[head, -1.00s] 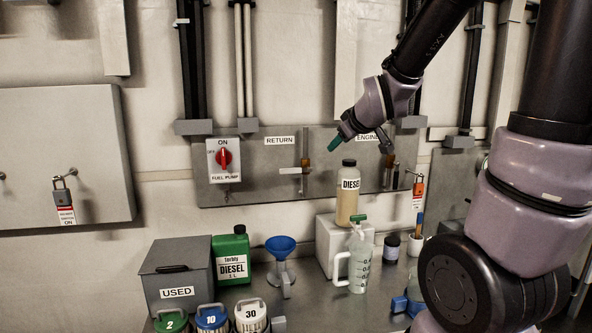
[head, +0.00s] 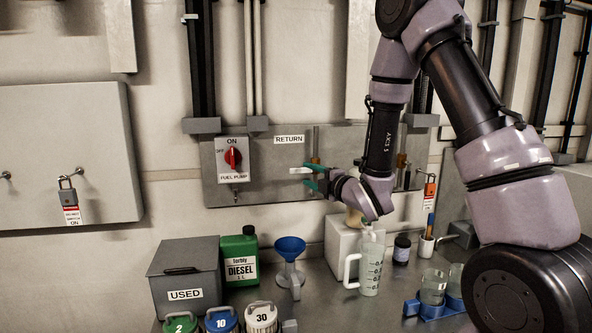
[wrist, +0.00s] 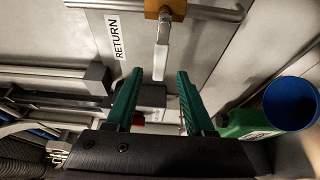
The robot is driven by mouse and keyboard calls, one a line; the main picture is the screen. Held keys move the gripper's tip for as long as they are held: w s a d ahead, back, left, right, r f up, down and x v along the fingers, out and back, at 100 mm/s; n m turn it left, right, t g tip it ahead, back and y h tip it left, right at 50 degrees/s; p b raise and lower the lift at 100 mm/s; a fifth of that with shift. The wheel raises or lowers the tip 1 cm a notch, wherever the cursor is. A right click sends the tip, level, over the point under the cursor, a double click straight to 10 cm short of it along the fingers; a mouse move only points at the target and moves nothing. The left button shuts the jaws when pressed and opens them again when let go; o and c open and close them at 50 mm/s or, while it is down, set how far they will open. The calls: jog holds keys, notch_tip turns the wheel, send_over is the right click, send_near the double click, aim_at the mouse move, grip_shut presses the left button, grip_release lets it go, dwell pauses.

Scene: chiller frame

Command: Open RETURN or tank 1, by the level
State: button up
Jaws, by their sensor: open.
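A valve with a white lever (head: 300,170) is below the label; the lever lies level, pointing left. In the wrist view its brass body (wrist: 165,8) is at the top and the white lever (wrist: 161,48) points down toward my gripper (wrist: 160,76). My gripper (head: 309,178) is open at the lever, green fingers to either side of its end; contact cannot be told. The ENGINE label is hidden behind my arm. No tank 1 label is readable.
A red fuel pump switch (head: 233,158) is left of the valve. Below stand a white block (head: 342,246), a measuring jug (head: 370,268), a blue funnel (head: 289,248), a green diesel can (head: 239,258) and a USED box (head: 186,275).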

aim_at(299, 171)
jog(key=x, duration=0.8)
jog(key=shift+w+a, duration=0.2)
grip_shut()
dwell(1.1)
